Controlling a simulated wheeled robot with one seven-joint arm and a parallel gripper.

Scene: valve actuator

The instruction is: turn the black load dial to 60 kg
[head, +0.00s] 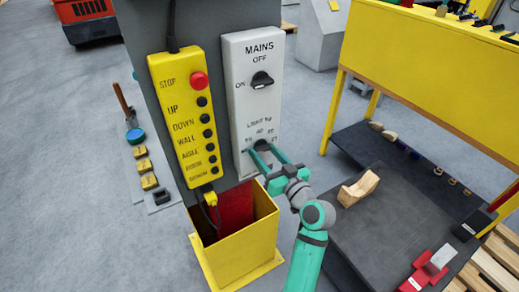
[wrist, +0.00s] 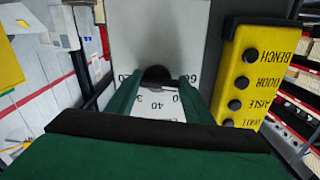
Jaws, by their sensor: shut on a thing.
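The black load dial (head: 262,144) is low on the light grey MAINS panel (head: 256,75), below the black mains switch (head: 262,80). In the wrist view the dial (wrist: 157,74) is a dark round knob, with scale numbers around it; 40 reads near its middle and a 60 is partly seen at the right. My teal gripper (head: 264,151) reaches the dial from below right. In the wrist view its fingers (wrist: 157,82) stand on either side of the dial, shut on it. The fingers hide part of the scale. I cannot read the dial's setting.
A yellow push-button box (head: 186,120) hangs close left of the panel, with a red stop button. A yellow open bin (head: 238,243) stands below. Grey floor is open at the left.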

